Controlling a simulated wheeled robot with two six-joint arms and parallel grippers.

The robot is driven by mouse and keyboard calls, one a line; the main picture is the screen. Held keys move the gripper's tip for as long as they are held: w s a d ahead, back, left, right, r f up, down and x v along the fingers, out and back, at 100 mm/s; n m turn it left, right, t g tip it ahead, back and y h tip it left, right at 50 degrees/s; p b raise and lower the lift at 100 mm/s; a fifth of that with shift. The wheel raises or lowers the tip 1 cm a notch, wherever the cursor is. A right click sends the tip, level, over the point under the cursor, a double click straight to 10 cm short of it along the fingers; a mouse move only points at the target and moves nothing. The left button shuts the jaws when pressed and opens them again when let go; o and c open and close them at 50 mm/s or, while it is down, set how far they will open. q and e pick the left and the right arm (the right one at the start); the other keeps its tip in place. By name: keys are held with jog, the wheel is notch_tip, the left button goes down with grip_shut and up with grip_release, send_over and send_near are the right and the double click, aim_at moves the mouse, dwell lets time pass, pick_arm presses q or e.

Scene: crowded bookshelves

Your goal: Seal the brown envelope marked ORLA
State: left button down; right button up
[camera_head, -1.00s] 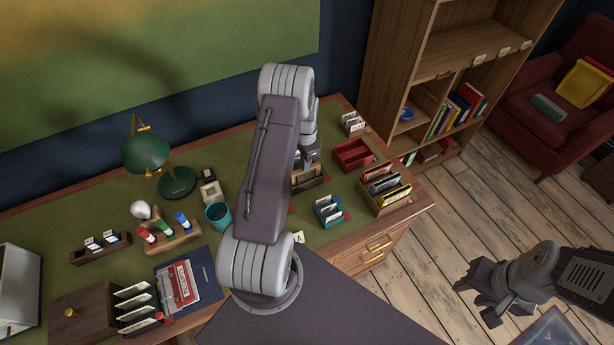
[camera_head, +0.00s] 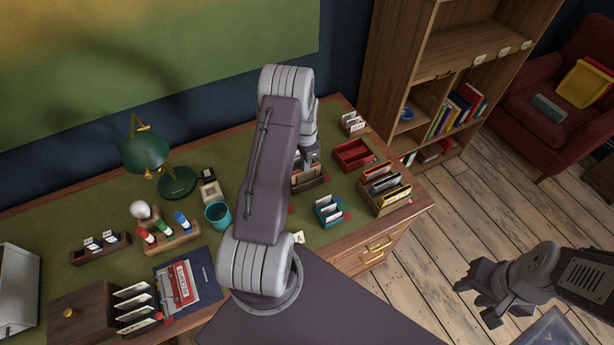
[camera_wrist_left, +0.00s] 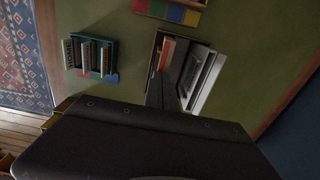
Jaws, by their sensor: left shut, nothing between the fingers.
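I cannot make out a brown envelope marked ORLA; no such name is legible. My left gripper (camera_head: 309,163) is shut and empty, partly hidden behind my own arm. It is over a wooden box (camera_head: 311,184) holding upright tan and reddish items. In the left wrist view the dark gripper (camera_wrist_left: 160,92) reaches over the edge of that box, near a red and tan item (camera_wrist_left: 167,52) and a grey-white framed piece (camera_wrist_left: 203,77). My right gripper (camera_head: 479,298) is open and empty above the wooden floor, away from the desk.
A teal card holder (camera_head: 328,211), a red tray (camera_head: 353,155) and a wooden file rack (camera_head: 385,189) stand right of the box. A teal cup (camera_head: 217,215), stamps (camera_head: 164,228), a green lamp (camera_head: 146,152) and an envelope rack (camera_head: 137,307) are left.

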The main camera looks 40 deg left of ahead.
pick_arm(q)
notch_tip(320, 180, up, 7)
jog(key=p, duration=0.5)
dwell(0.3)
dwell(0.4)
